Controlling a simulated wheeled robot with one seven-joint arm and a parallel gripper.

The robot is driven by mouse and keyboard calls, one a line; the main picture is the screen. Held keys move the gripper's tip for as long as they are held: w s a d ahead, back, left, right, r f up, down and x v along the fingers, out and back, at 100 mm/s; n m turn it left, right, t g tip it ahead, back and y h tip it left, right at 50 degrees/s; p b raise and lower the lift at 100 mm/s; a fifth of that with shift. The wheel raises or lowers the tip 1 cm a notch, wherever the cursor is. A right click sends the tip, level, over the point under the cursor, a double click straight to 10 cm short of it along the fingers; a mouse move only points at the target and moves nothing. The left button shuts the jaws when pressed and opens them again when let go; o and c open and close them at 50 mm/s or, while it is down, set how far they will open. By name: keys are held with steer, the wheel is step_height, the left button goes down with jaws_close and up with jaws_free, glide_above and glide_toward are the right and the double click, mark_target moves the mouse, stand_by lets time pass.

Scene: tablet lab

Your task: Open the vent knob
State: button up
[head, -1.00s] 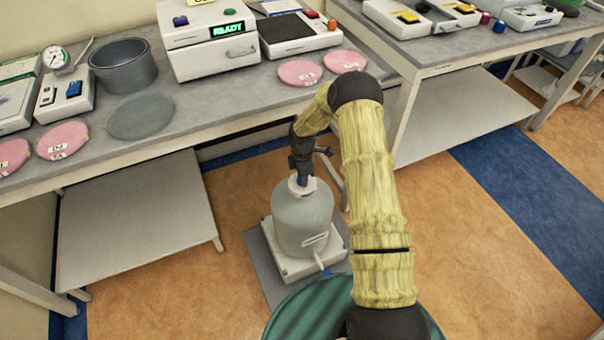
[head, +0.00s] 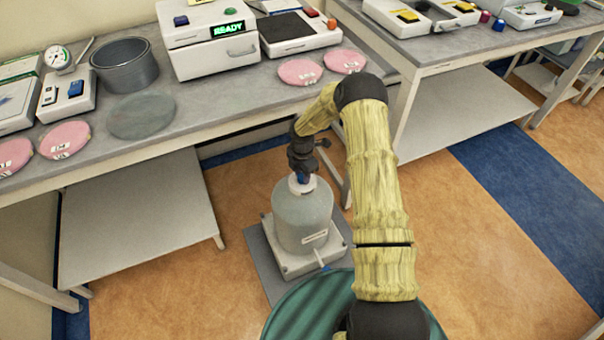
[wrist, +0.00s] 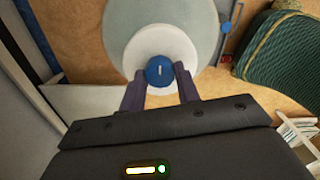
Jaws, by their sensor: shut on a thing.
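The blue vent knob (wrist: 159,72) sits at the centre of the white cap (wrist: 150,45) in the wrist view, with a short white mark on its top. My gripper (wrist: 160,78) is shut on the knob, one finger on each side. The knob also shows in the head view (head: 302,178), partly hidden under my gripper (head: 302,171). The cap tops a grey-white rounded vessel (head: 302,220). The vessel stands upright on a pale square base (head: 293,266) on the floor.
A grey lab bench (head: 190,110) with a pot (head: 125,66), a box reading READY (head: 208,45) and pink discs (head: 300,72) stands behind the vessel. A low shelf (head: 140,215) lies to the left. A dark green ribbed object (wrist: 285,60) is right in the wrist view. Open floor (head: 490,250) lies right.

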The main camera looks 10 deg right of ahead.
mark_target(302, 176)
steer(key=o, duration=1)
steer(key=shift+r, duration=8.7)
steer(key=shift+p, duration=0.3)
